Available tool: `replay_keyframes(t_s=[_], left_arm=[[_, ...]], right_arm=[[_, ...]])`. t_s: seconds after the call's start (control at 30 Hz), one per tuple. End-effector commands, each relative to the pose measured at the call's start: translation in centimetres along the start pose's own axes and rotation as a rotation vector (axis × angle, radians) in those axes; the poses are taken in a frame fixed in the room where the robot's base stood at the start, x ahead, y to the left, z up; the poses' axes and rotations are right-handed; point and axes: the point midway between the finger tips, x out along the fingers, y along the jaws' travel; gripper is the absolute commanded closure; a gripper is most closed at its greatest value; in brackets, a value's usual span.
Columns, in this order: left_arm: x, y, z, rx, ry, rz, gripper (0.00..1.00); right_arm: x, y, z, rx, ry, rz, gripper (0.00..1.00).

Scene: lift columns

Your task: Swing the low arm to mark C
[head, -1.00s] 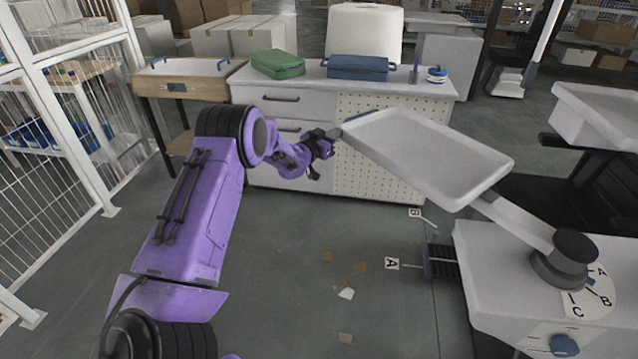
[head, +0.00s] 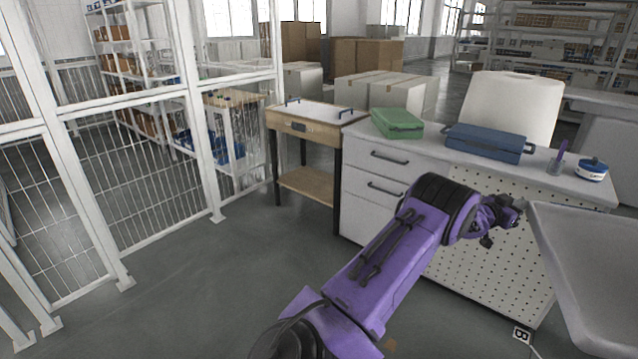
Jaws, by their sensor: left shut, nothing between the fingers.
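A white shallow tray (head: 590,225) of the swing arm enters from the right edge, cut off by the frame. My purple left arm reaches up from the bottom, and its gripper (head: 518,206) is at the tray's left corner. The fingers are shut and empty; I cannot tell whether they touch the rim. A mark plate B (head: 521,335) shows low at the bottom right. The arm's pivot, its dial and mark C are out of view. My right gripper is not in view.
A white cabinet (head: 365,205) with a pegboard front stands behind my left arm, carrying a green case (head: 397,124) and a blue case (head: 487,143). A wooden-framed table (head: 310,122) stands to its left. White mesh fencing (head: 135,215) lines the left. The floor between is clear.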

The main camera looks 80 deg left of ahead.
Motion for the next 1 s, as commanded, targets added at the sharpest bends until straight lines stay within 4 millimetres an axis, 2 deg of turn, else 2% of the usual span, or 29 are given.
replay_keyframes(t_s=[0.67, 0.83, 1.0], left_arm=[[-0.5, -1.2, -0.1, 0.001, -0.001, -0.014, 1.00], [-1.8, -2.8, -0.2, -0.001, -0.002, -0.007, 1.00], [-5.1, -6.0, 0.3, -0.002, 0.000, -0.005, 1.00]], right_arm=[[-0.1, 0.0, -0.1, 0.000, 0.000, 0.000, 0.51], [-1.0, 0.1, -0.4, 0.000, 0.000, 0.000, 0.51], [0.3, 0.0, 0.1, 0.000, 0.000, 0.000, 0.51]])
